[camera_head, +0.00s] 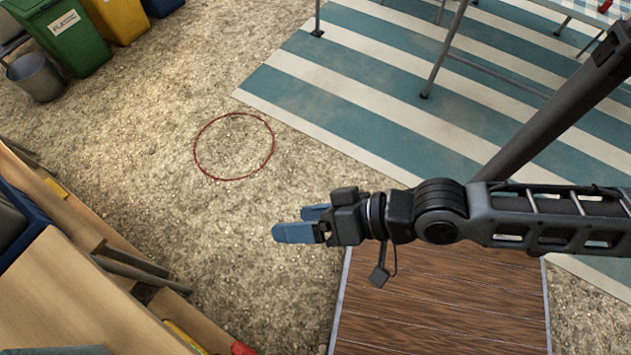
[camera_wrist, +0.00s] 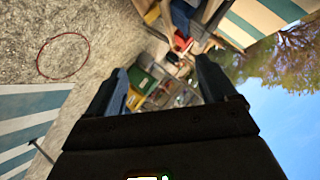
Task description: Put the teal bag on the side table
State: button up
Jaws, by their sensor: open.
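My gripper (camera_head: 302,221) is open and empty, with its blue fingers pointing left above the gravel. In the wrist view its two fingers (camera_wrist: 163,84) stand apart with nothing between them. A sliver of teal-grey material (camera_head: 58,350) shows at the bottom left edge of the head view, on the wooden surface; I cannot tell if it is the teal bag. A brown slatted top with a pale metal edge (camera_head: 435,305) lies below my arm; it may be the side table, and its visible part is bare.
Wooden van fittings (camera_head: 75,290) fill the lower left. A red ring (camera_head: 234,146) lies on open gravel. A striped blue and white mat (camera_head: 390,95) spreads at upper right under a table's legs. A green bin (camera_head: 62,35) and a metal bucket (camera_head: 36,77) stand upper left.

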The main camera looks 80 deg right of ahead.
jog(key=s+r+n+t, duration=0.1)
jog(key=s+r+n, duration=0.2)
jog(key=r, duration=0.3)
jog(key=s+d+r+n+t+h, duration=0.1)
jog(key=s+r+n, duration=0.2)
jog(key=r+n, duration=0.3)
jog(key=shift+s+h, duration=0.2)
jog(key=shift+h, duration=0.1)
jog(key=shift+r+p, duration=1)
jog(key=shift+p, duration=0.05)
